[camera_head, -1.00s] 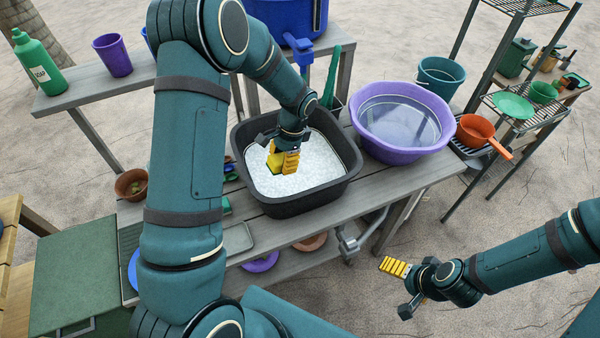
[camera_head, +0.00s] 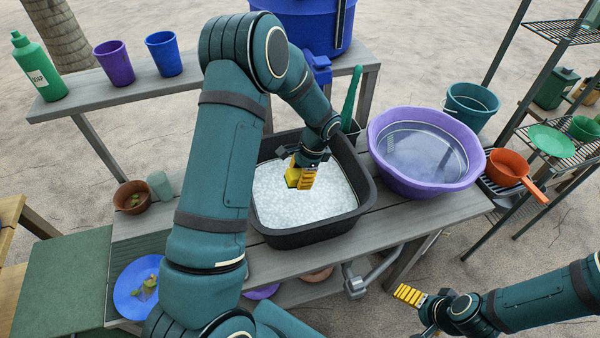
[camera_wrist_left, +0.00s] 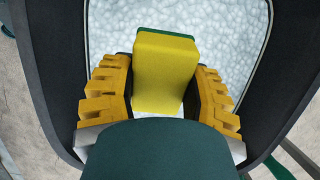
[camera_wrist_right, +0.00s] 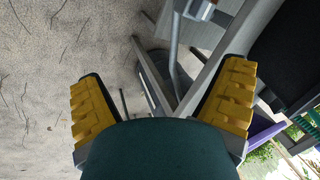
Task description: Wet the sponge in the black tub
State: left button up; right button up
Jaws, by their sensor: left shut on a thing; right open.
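The black tub (camera_head: 310,238) stands on the grey bench, filled with white foamy water (camera_head: 325,205). My left gripper (camera_head: 301,179) is over the tub and inside its rim in the head view. It is shut on the yellow sponge (camera_wrist_left: 160,75), which has a green side at its far end. In the left wrist view, the sponge sits between the two yellow fingers (camera_wrist_left: 158,95) with foam behind it. I cannot tell whether the sponge touches the foam. My right gripper (camera_head: 410,295) is open and empty, in front of the bench over the sand.
A purple basin (camera_head: 470,178) of water stands right of the tub, with an orange pan (camera_head: 508,168) beyond. A blue plate (camera_head: 128,290), brown pot (camera_head: 133,195) and cups are at the left. A soap bottle (camera_head: 40,68) stands on the back shelf.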

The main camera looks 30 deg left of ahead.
pick_arm(q)
notch_tip(320, 180, down, 10)
jog(key=b, duration=0.6)
jog(key=shift+f+b, duration=0.9)
jog(key=shift+f, duration=0.15)
pick_arm(e)
notch_tip(320, 180, down, 8)
jog(key=s, duration=0.2)
jog(key=shift+a+g, duration=0.2)
jog(key=shift+g, duration=0.1)
jog(key=shift+f, duration=0.1)
pick_arm(q)
notch_tip(320, 180, up, 15)
jog(key=p, duration=1)
jog(key=shift+r, duration=0.1)
jog(key=shift+r+p, duration=0.75)
jog(key=shift+r, duration=0.05)
pick_arm(e)
notch_tip(320, 180, up, 12)
jog(key=w, duration=0.2)
jog(key=shift+d, duration=0.25)
